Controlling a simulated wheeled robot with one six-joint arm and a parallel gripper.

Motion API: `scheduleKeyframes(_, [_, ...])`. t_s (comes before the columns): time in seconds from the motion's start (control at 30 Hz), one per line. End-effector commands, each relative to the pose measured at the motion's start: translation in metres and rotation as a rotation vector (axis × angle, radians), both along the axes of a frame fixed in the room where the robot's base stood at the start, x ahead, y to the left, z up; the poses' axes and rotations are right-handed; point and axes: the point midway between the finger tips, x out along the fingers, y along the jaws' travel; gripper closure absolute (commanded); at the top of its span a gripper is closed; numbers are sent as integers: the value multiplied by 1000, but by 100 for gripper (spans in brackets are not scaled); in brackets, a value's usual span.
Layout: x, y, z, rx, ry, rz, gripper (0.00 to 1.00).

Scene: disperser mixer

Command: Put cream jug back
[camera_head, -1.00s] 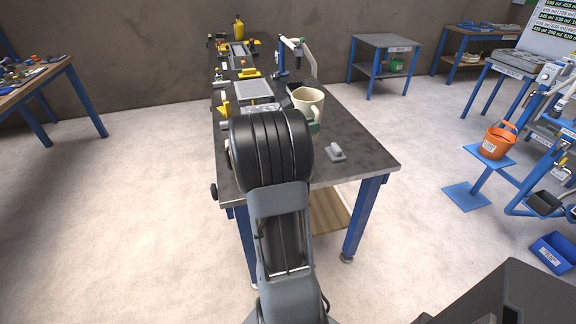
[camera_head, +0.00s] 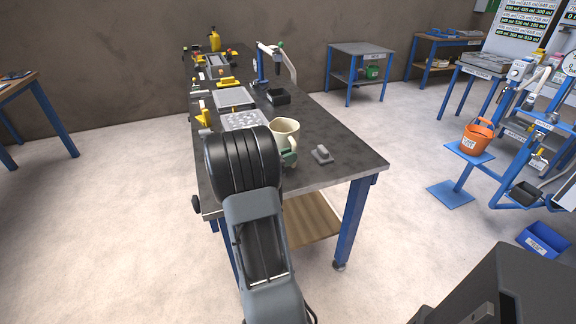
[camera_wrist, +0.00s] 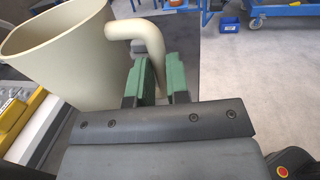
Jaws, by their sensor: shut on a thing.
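The cream jug (camera_head: 285,134) is a pale cream vessel with a handle on its right side. In the head view it is upright just beyond my arm, over the near part of the dark workbench; I cannot tell whether its base touches the top. In the wrist view the jug (camera_wrist: 62,50) fills the upper left, with its open mouth facing up. My gripper (camera_wrist: 162,80) has green fingers, shut on the jug's handle. In the head view my gripper (camera_head: 289,158) is mostly hidden behind my arm, with only a little green showing below the jug.
The workbench (camera_head: 345,150) holds a grey block (camera_head: 321,155) right of the jug, a speckled plate (camera_head: 245,121), a black tray (camera_head: 279,97) and a blue stand (camera_head: 262,68) farther back. An orange bucket (camera_head: 477,138) stands on a blue platform at right. Floor between is clear.

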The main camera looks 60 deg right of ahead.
Motion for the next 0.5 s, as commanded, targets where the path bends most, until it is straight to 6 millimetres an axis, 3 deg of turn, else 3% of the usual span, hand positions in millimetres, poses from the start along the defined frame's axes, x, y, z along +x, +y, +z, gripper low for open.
scheduleKeyframes(0.2, [0,0,-28,0,2,1,100])
scheduleKeyframes(0.5, [0,0,-30,-2,0,1,100])
